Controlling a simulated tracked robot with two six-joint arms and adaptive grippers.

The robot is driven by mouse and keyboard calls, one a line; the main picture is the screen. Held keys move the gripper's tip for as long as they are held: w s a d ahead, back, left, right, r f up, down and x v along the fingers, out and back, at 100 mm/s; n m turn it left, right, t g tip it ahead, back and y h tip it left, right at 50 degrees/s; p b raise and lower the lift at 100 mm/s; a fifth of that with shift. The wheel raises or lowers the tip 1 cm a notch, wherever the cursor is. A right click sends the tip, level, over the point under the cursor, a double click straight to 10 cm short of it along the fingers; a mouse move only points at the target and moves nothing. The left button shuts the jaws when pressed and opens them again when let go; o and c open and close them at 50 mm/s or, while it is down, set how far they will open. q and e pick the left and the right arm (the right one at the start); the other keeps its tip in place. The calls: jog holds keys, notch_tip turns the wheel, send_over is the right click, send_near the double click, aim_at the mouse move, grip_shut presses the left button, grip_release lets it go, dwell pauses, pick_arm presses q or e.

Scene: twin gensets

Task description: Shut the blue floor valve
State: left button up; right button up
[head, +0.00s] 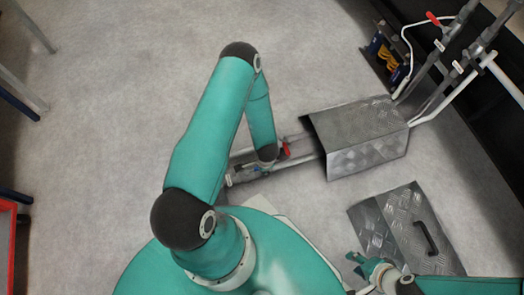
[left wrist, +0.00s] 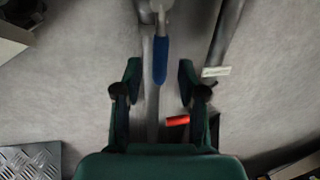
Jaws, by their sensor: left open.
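The blue valve handle (left wrist: 160,60) hangs from a pipe fitting at the top of the left wrist view, its long axis upright in the picture. My left gripper (left wrist: 158,72) is open, with one finger on each side of the handle and a visible gap to both. In the head view my left arm (head: 215,130) reaches down to the floor pipes (head: 305,163), and its wrist hides most of the valve and the left gripper. My right gripper (head: 360,264) is low on the right in the head view, and its jaw opening is unclear.
A red handle (head: 284,150) sits on the pipes close to my left wrist; red also shows in the left wrist view (left wrist: 177,121). A metal cover (head: 362,135) spans the pipes. A handled tread-plate (head: 408,232) lies nearer me. Floor at upper left is clear.

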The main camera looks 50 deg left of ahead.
pick_arm(q)
jog(key=shift+a+f, duration=0.1)
jog(key=shift+f, duration=0.5)
grip_shut()
